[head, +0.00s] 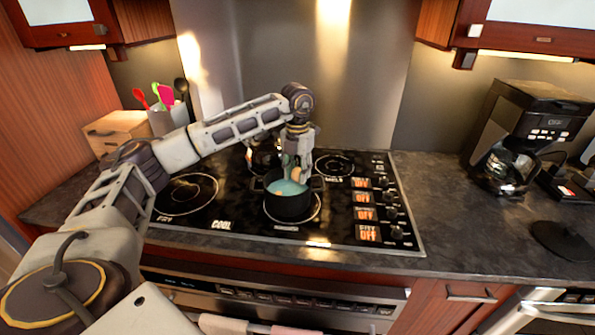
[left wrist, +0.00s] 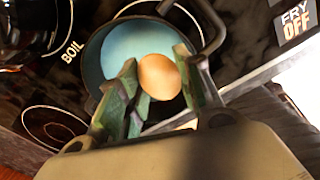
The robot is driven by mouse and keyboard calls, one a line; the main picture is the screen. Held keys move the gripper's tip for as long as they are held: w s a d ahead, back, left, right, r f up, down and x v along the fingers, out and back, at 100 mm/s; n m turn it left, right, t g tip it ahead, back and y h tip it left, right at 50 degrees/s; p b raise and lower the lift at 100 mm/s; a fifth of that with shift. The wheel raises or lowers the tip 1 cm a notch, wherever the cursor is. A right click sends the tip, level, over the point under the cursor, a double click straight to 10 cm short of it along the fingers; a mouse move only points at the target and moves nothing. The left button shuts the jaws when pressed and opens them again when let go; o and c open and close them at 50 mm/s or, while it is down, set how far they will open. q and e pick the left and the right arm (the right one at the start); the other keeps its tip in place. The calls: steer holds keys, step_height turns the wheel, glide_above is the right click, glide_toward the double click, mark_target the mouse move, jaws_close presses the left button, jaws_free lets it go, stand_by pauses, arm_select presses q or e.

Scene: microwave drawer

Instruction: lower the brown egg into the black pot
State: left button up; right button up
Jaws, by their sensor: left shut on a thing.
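The brown egg (left wrist: 160,77) is between the green fingertips of my left gripper (left wrist: 157,88), which is shut on it. In the head view, the egg (head: 296,174) and the left gripper (head: 297,168) are over the right part of the black pot's opening. The black pot (head: 288,206) stands on the front middle burner. Its teal inside (left wrist: 128,42) shows behind the egg in the left wrist view. The egg's exact height relative to the rim is hard to tell. My right gripper is not in view.
A dark kettle-like vessel (head: 262,158) stands behind the pot, partly hidden by my arm. The pot has side handles (left wrist: 212,25). The utensil holder (head: 168,118) is at the back left, and a coffee maker (head: 520,135) at the right. The left front burner (head: 186,193) is bare.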

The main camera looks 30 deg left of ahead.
arm_select(q)
steer(key=shift+f, duration=0.45)
steer(key=shift+f+b, duration=0.65)
steer(key=shift+f, duration=0.15)
steer(key=shift+f+b, duration=0.45)
steer(key=shift+f, duration=0.4)
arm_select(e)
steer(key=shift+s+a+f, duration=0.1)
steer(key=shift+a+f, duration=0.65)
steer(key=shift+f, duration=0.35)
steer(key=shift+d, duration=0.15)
arm_select(q)
steer(key=o, duration=0.7)
steer(key=shift+o, duration=0.2)
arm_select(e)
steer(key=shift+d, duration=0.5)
arm_select(q)
steer(key=shift+r, duration=0.1)
